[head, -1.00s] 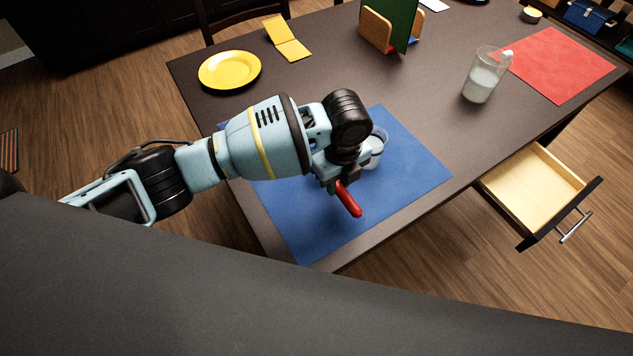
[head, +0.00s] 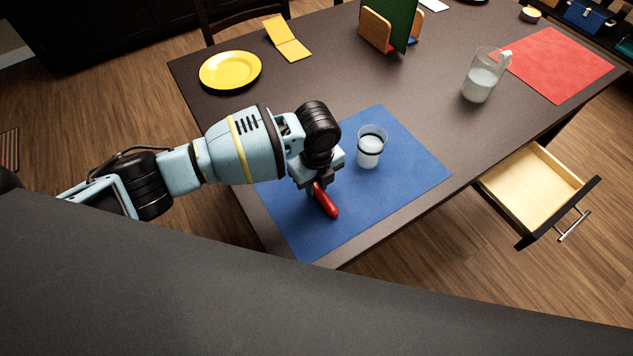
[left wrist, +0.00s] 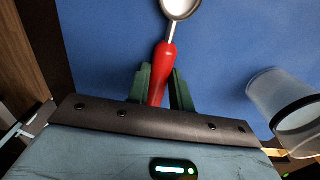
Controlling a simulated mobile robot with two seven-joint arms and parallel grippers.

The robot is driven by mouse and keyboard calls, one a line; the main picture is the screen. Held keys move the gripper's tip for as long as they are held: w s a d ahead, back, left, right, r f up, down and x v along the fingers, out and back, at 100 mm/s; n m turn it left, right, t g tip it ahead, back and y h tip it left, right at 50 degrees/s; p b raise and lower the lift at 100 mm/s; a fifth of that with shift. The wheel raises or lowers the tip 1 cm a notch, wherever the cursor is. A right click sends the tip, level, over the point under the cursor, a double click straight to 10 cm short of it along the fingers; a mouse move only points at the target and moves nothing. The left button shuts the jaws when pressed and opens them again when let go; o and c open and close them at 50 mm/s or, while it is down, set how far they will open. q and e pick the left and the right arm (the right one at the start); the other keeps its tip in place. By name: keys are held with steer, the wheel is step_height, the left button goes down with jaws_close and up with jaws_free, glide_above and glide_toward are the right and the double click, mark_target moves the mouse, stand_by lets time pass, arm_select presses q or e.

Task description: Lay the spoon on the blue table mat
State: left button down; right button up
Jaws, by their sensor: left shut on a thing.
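The spoon has a red handle (head: 328,204) and a pale metal bowl. In the left wrist view the handle (left wrist: 165,62) sits between the green fingers, with the bowl cut off at the top edge. My left gripper (head: 314,187) is shut on the handle, over the blue table mat (head: 400,185). In the head view the bowl is hidden by the gripper. I cannot tell whether the spoon touches the mat. My right gripper is not in view.
A clear glass (head: 370,147) stands on the mat, right of my left gripper. A yellow plate (head: 230,70), a yellow folded thing (head: 288,40), a pitcher (head: 479,78) and a red mat (head: 558,65) are farther back. An open drawer (head: 540,190) juts out at the right.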

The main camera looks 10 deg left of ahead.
mark_target(316, 187)
arm_select(q)
steer(key=shift+f, duration=0.15)
steer(key=c, duration=1.3)
jaws_free()
steer(key=shift+o, duration=0.2)
step_height(316, 187, up, 12)
steer(key=p, duration=0.1)
steer(key=shift+r, duration=0.2)
